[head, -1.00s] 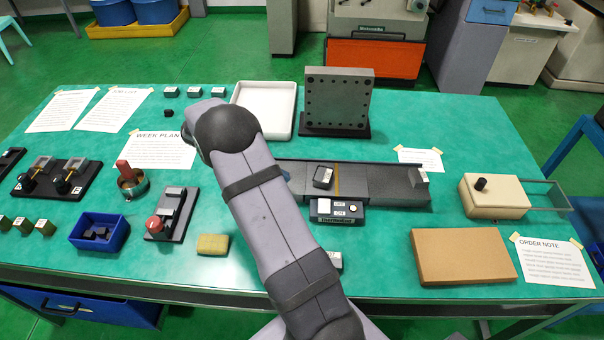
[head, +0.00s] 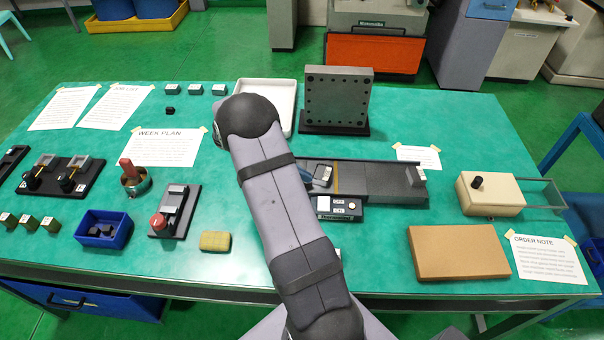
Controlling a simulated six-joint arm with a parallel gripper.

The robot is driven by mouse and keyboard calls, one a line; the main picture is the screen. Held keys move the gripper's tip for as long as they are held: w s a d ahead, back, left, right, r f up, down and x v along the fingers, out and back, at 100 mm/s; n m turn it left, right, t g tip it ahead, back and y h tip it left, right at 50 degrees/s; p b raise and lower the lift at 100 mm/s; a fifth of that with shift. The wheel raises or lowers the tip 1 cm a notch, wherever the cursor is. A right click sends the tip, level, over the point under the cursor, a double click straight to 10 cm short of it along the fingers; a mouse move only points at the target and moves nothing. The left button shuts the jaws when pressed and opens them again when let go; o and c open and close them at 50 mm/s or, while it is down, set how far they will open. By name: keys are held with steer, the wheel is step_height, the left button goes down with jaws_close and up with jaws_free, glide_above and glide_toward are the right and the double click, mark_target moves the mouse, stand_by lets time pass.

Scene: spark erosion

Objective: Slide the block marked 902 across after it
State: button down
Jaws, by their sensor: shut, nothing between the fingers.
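A long dark track (head: 375,185) lies across the middle of the table, with a yellow line (head: 337,178) across it. Another block (head: 416,177) with a pale face is at the track's right end. I cannot read a number on either. My gripper (head: 306,173) is mostly hidden behind my arm. A small bluish-grey part of it shows at the left side of the nearer block, shut and empty; whether it touches is unclear. The track's left part is hidden by my arm.
A button box (head: 338,207) stands in front of the track. A drilled grey plate (head: 336,98) and a white tray (head: 283,95) stand behind. A brown board (head: 458,254) and a cream box (head: 490,194) are at the right. Several small blocks (head: 195,90) stand at the back left.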

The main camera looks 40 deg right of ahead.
mark_target(320, 176)
steer(key=d, duration=0.1)
steer(key=s+d, duration=0.2)
steer(key=d, duration=0.1)
steer(key=shift+s, duration=0.25)
steer(key=shift+a, duration=0.1)
steer(key=shift+w, duration=0.1)
steer(key=shift+w+a+p, duration=0.35)
steer(key=shift+a, duration=0.2)
steer(key=w+a, duration=0.2)
steer(key=a, duration=0.1)
steer(key=shift+r, duration=0.35)
steer(key=b+v, duration=0.2)
steer(key=v, duration=0.7)
steer(key=shift+s+d, duration=0.1)
steer(key=shift+s, duration=0.05)
